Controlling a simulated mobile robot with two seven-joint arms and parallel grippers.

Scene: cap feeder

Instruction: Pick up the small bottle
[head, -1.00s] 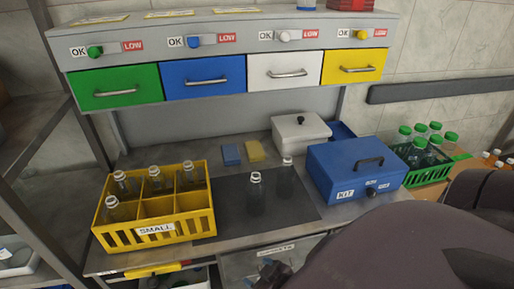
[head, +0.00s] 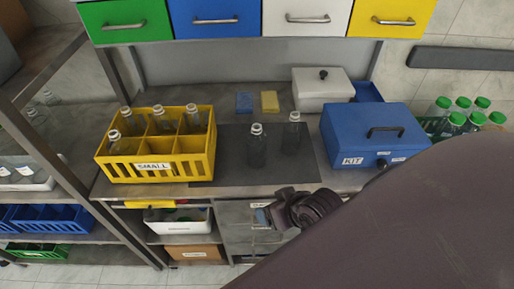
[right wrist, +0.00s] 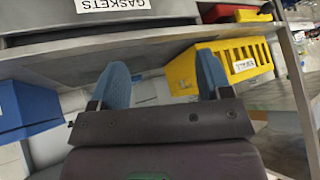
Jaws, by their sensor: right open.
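Two clear bottles with pale caps stand upright on the dark mat: a front-left bottle (head: 257,150) and a back-right bottle (head: 291,136). I cannot tell which is smaller. Several similar bottles stand in the yellow crate (head: 154,171) labelled SMALL, left of the mat. My right gripper (head: 263,216) is in front of the bench edge, apart from the bottles, its tips partly hidden. In the right wrist view its two blue fingers (right wrist: 163,80) are spread with nothing between them. My left gripper is not in view.
A blue KIT box (head: 350,140) stands right of the mat (head: 225,165), with a white lidded box (head: 322,92) behind. Blue and yellow sponges (head: 269,101) lie at the back. Coloured drawers hang above. A drawer labelled GASKETS (right wrist: 60,35) shows in the wrist view.

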